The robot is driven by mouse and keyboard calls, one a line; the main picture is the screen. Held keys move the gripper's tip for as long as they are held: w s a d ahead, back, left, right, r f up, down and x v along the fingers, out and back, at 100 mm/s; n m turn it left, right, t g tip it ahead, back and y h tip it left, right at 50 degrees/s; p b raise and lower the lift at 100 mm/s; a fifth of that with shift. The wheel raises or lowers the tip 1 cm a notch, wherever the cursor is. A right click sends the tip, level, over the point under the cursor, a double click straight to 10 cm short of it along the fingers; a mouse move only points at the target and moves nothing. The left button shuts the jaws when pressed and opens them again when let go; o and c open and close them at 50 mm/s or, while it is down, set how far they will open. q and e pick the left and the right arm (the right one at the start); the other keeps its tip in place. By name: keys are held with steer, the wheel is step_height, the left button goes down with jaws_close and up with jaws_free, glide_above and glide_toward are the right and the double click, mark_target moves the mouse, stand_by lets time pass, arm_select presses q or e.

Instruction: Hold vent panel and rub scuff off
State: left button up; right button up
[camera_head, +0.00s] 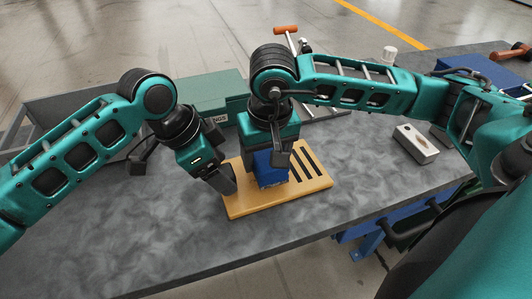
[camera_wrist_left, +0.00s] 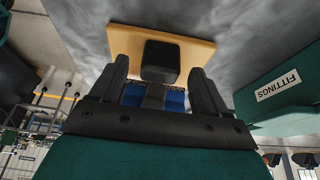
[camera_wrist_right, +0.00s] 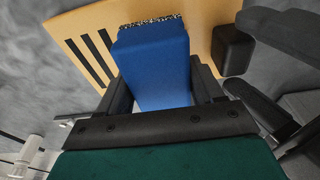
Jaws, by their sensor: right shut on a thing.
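The vent panel (camera_head: 250,208), a tan board with dark slots at its right end, lies flat on the grey table. A black block (camera_wrist_left: 160,62) stands on the panel's left part; it also shows in the right wrist view (camera_wrist_right: 232,50). My left gripper (camera_head: 226,184) is at this block, its fingers apart on either side of it in the left wrist view. My right gripper (camera_head: 278,160) is shut on a blue block (camera_wrist_right: 155,65) with a speckled lower edge, at the panel's middle. I cannot tell whether it touches the panel. I see no scuff.
A green case (camera_head: 212,97) marked FITTINGS stands behind the panel. A T-handled tool with an orange grip (camera_head: 286,30) is at the back. A pale metal block (camera_head: 416,144) and a white cylinder (camera_head: 389,54) are to the right. The table's front left is clear.

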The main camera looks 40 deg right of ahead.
arm_select(q)
steer(key=shift+r, duration=0.1)
steer(key=shift+v, duration=0.8)
stand_by(0.4)
steer(key=shift+x, duration=0.95)
jaws_close()
stand_by(0.8)
